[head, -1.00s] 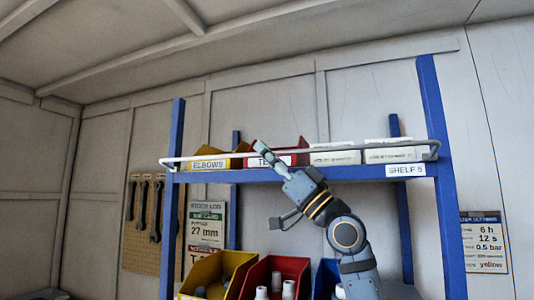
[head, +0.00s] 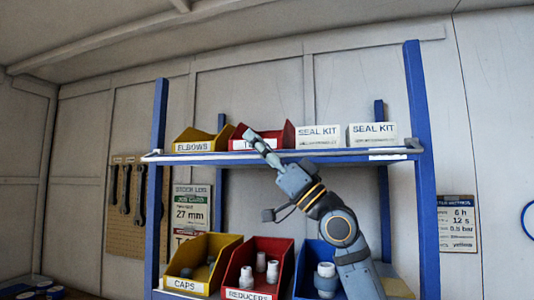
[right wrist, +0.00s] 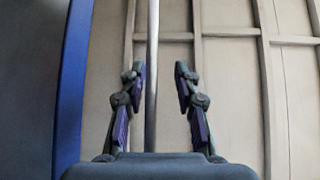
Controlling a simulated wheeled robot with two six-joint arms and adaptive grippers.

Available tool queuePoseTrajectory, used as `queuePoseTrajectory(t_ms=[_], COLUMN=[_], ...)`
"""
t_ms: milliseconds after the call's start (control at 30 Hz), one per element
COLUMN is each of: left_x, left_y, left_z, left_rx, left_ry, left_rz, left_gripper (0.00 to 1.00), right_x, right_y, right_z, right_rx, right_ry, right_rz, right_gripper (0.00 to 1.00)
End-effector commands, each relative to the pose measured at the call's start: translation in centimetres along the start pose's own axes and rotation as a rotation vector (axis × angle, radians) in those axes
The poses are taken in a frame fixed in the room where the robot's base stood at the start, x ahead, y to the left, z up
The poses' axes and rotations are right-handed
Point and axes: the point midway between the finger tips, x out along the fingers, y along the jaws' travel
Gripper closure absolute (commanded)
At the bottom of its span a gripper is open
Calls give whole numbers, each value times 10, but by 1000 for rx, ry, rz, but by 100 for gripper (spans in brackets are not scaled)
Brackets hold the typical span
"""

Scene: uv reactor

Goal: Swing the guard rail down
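The guard rail (head: 345,152) is a thin pale bar along the front of the upper blue shelf. It lies low, about level with the shelf board, below most of the fronts of the bins and boxes. My right gripper (head: 257,141) is at the shelf front, left of the middle, its fingers reaching up in front of the red bin. In the right wrist view the rail (right wrist: 152,75) runs between the two fingers (right wrist: 159,80), which stand apart with gaps on both sides. My left gripper is out of view.
The upper shelf holds a yellow elbows bin (head: 194,146), a red bin (head: 283,135) and two white seal kit boxes (head: 318,137). Below are yellow, red and blue bins (head: 201,285) with fittings. Blue posts (head: 422,180) frame the shelf. Wrenches hang on a pegboard (head: 120,240) left.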

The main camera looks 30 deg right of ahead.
Motion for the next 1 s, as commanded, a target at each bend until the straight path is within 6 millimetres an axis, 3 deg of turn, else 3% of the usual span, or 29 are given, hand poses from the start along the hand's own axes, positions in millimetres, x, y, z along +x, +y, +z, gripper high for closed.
queuePoseTrajectory(t_ms=[100, 300, 867, 1000], left_x=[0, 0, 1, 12], left_y=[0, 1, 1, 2], left_z=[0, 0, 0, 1], left_rx=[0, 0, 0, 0], left_ry=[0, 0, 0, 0], left_rz=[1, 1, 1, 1], left_gripper=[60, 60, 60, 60], right_x=[-19, -39, -48, -53], right_y=[2, 0, -1, 3], right_z=[1, 1, 1, 2], right_rx=[-8, -6, 2, 1], right_ry=[-7, -4, 0, 2], right_rz=[6, -5, -1, 1], right_gripper=[68, 68, 68, 68])
